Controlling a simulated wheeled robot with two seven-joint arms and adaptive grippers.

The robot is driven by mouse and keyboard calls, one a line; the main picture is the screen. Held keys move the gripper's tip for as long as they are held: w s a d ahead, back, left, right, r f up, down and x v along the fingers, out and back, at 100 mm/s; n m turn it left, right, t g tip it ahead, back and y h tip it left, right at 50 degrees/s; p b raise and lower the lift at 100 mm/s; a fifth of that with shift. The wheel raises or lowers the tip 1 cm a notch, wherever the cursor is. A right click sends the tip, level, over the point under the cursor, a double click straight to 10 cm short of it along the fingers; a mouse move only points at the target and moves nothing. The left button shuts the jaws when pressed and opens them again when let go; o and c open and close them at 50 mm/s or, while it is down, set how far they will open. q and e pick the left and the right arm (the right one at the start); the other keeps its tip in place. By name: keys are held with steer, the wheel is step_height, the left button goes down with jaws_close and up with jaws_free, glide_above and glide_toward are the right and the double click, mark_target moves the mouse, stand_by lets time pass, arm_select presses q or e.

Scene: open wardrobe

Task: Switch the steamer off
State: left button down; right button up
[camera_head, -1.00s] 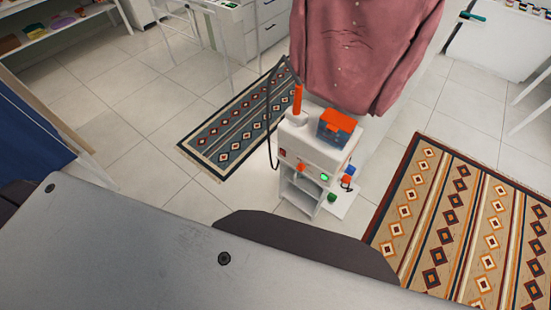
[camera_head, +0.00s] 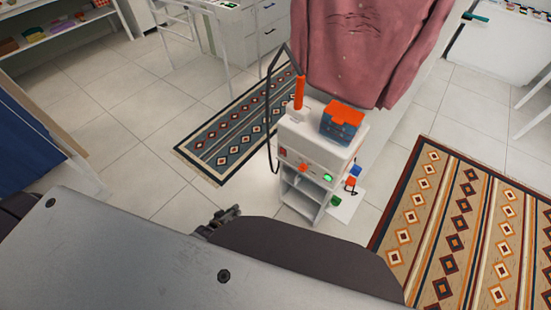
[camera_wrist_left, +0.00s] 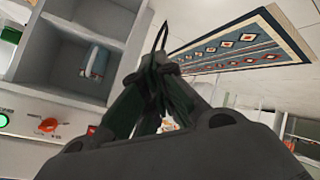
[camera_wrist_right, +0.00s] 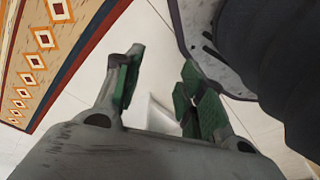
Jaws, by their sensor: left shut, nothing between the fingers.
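The steamer (camera_head: 312,141) is a white boxy unit on a stand, with an orange handle (camera_head: 299,92) and a blue-and-orange tank (camera_head: 341,122) on top. Its front panel has a red switch (camera_head: 283,153), an orange knob (camera_head: 304,168) and a lit green light (camera_head: 327,178). My left gripper (camera_head: 228,215) is in front and left of the steamer, apart from it. In the left wrist view the left gripper (camera_wrist_left: 160,68) is shut and empty; the knob (camera_wrist_left: 48,125) shows and the red switch (camera_wrist_left: 92,130) is partly hidden. My right gripper (camera_wrist_right: 160,65) is open and empty.
A pink shirt (camera_head: 372,45) hangs behind the steamer. A black hose (camera_head: 269,110) loops at its left. Small coloured items, including a green one (camera_head: 336,201), sit low at its right. Patterned rugs lie behind (camera_head: 235,130) and right (camera_head: 470,225). Tiled floor at left is clear.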

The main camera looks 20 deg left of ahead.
arm_select(q)
steer(key=w+d+r+n+t+h+b, duration=0.2)
steer(key=w+d+r+n+t+b, duration=0.1)
steer(key=r+b, duration=0.5)
steer(key=w+d+r+n+t+h+b, duration=0.3)
steer(key=w+d+r+n+t+b, duration=0.1)
steer(key=w+r+b, duration=0.3)
steer(key=shift+w+d+r+n+t+b, duration=0.15)
steer(key=shift+w+r+n+t+b, duration=0.2)
steer(key=shift+r+n+b, duration=0.35)
arm_select(e)
steer(key=w+a+r, duration=0.3)
steer(key=w+r, duration=0.4)
steer(key=shift+y, duration=0.3)
arm_select(q)
steer(key=shift+w, duration=0.1)
steer(key=b, duration=0.1)
glide_toward(281, 149)
steer(key=shift+w+f, duration=0.55)
steer(key=shift+b+x, duration=0.75)
steer(key=shift+x, duration=1.8)
steer(key=shift+w, duration=0.4)
arm_select(e)
steer(key=shift+t, duration=0.6)
steer(key=r, duration=0.2)
steer(key=w+r, duration=0.1)
steer(key=r, duration=0.1)
steer(key=shift+a+r, duration=0.1)
steer(key=shift+a, duration=0.25)
